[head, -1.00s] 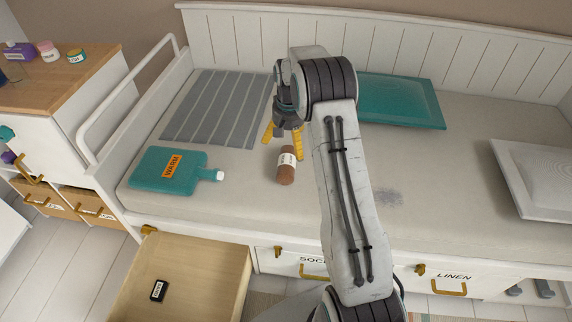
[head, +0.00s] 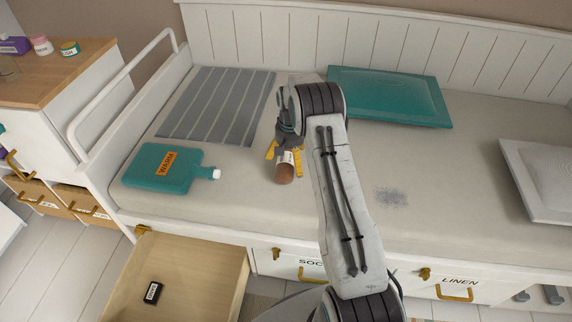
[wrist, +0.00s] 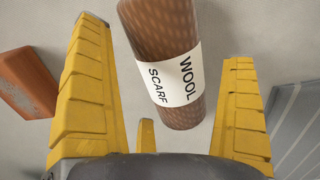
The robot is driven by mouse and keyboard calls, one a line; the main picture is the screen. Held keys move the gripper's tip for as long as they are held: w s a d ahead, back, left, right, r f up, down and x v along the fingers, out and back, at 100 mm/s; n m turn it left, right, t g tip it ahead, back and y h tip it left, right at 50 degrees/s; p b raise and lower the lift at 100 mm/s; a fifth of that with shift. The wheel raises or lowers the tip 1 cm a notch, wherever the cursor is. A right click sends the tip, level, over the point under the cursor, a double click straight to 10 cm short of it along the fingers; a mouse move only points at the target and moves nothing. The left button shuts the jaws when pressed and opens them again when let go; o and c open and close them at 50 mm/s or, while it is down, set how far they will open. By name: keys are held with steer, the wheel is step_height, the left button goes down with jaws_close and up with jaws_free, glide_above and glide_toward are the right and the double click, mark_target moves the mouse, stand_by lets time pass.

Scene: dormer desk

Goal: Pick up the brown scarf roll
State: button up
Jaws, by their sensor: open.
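The brown scarf roll (head: 284,173) lies on the daybed mattress, with a white label. In the wrist view the scarf roll (wrist: 170,50) shows close up, its label reading WOOL SCARF. My gripper (head: 284,162) is low over the mattress with its yellow fingers spread on either side of the roll. In the wrist view my gripper (wrist: 165,85) is open, and the roll lies between the two fingers with gaps visible on both sides. The roll's far end is cut off at the top of the wrist view.
A teal WARM bottle (head: 168,168) lies to the left on the mattress. A grey striped mat (head: 215,105) and a teal cushion (head: 390,97) lie behind. An open wooden drawer (head: 205,280) juts out in front. The mattress right of my arm is mostly clear.

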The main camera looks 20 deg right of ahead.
step_height(320, 180, down, 2)
steer(key=shift+f, duration=0.25)
steer(key=c, duration=1.2)
steer(key=shift+r, duration=0.15)
